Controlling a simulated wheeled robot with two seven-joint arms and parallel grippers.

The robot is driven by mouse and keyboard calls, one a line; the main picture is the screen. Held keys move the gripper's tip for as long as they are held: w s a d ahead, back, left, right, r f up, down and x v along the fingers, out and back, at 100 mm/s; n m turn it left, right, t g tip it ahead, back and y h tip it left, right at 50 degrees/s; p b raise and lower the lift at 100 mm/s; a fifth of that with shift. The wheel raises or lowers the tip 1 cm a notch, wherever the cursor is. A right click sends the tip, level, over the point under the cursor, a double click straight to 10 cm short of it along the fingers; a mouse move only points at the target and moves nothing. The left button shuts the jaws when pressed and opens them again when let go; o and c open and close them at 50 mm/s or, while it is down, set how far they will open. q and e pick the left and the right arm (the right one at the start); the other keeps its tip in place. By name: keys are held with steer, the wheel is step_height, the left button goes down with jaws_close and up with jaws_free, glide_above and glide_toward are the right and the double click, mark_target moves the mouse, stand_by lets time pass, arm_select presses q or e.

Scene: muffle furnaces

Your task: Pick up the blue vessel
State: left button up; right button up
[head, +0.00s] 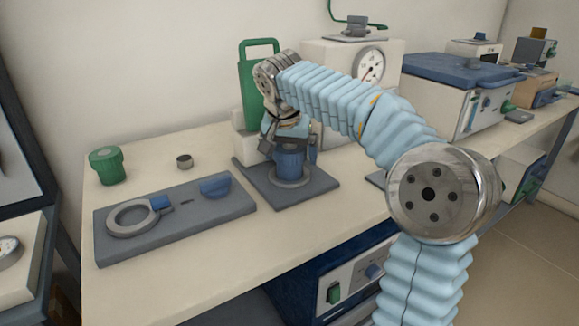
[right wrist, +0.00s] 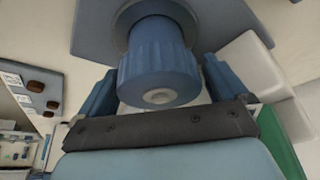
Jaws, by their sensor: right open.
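The blue vessel (head: 290,160) is a small ribbed cylinder standing upright on a round grey ring on a dark square base (head: 308,191). In the right wrist view the vessel (right wrist: 158,62) shows close up, with a pale round spot on its near end. My right gripper (head: 284,140) is above and around the vessel in the head view. In the right wrist view its two blue fingers (right wrist: 160,88) stand apart, one on each side of the vessel, with gaps visible. The left gripper is not in view.
A grey plate (head: 180,228) with a ring and blue pieces lies at the left. A tall green handled object (head: 252,92) and a white gauge box (head: 389,63) stand behind my right arm.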

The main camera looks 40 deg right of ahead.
steer(key=shift+f, duration=0.1)
steer(key=shift+c, duration=0.3)
steer(key=c, duration=1.2)
steer(key=shift+c, duration=0.2)
